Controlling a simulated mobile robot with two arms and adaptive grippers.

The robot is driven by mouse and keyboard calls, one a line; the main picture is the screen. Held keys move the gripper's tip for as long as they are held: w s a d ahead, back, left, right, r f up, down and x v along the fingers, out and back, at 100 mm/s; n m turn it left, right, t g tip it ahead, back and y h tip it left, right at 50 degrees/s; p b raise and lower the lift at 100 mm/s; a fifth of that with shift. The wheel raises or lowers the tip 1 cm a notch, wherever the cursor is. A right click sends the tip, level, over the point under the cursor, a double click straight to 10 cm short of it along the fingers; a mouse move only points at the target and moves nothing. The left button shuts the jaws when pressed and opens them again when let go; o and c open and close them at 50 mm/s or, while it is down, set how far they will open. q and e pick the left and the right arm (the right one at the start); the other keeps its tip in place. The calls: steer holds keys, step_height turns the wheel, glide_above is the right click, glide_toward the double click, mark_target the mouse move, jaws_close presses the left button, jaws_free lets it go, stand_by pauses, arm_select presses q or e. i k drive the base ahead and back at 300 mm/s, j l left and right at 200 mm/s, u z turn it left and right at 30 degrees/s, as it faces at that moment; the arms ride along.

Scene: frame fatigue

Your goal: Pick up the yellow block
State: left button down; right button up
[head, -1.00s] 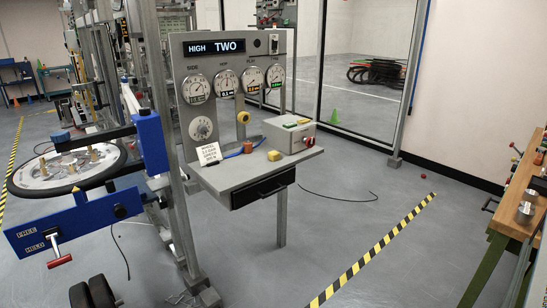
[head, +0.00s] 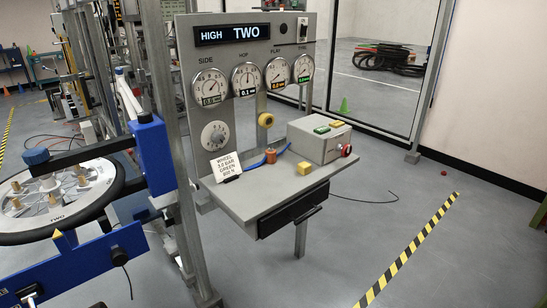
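A small yellow block (head: 305,168) lies on the grey shelf (head: 255,190) of the instrument stand, near its right part, in front of the grey control box. Nothing touches it from above. Neither of my grippers is in view.
A grey box (head: 318,142) with green and yellow buttons and a red knob (head: 346,150) stands behind the block. An orange-brown cylinder (head: 271,156) with a blue cable and a white card (head: 227,167) are to its left. A drawer (head: 290,214) juts below.

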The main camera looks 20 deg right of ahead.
mark_target(303, 168)
steer(key=i+l+u, duration=0.4)
steer(key=l, duration=0.25)
steer(key=i+l+u, duration=0.2)
steer(key=l, duration=0.2)
steer(key=i+l+u, duration=0.15)
steer(key=l, duration=0.25)
steer(key=i, duration=0.1)
